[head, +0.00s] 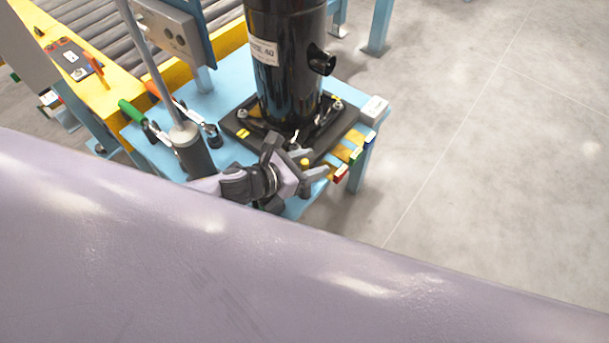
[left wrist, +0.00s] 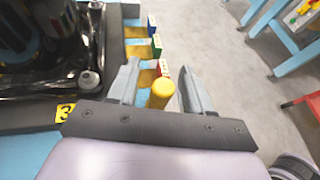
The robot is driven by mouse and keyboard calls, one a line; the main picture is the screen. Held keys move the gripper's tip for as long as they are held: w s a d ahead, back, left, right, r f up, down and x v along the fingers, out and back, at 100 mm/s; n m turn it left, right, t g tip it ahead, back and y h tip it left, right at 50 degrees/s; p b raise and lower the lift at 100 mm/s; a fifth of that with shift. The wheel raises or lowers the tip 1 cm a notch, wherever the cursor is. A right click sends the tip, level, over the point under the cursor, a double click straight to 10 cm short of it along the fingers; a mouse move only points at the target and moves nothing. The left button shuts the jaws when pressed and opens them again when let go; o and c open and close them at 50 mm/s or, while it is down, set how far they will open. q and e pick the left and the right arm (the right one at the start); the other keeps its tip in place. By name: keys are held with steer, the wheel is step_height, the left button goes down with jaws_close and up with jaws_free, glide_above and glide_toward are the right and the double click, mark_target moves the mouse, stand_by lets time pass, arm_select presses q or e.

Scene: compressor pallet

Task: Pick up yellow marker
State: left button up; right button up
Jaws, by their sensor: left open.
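The yellow marker (left wrist: 160,93) shows in the left wrist view as a short yellow cylinder with a rounded top, between the two fingers of my left gripper (left wrist: 159,75). The fingers are apart, with a gap visible on the right side of the marker. In the head view the small yellow top of the marker (head: 305,162) shows by the fingers of my left gripper (head: 313,166), at the front corner of the black base plate. The lower part of the marker is hidden. My right gripper is in neither view.
A black compressor (head: 287,70) stands on a black plate on the blue pallet (head: 232,90). A yellow-framed roller conveyor (head: 128,85) is at upper left. The floor at right is clear.

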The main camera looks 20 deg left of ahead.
arm_select(q)
steer(key=c, duration=0.9)
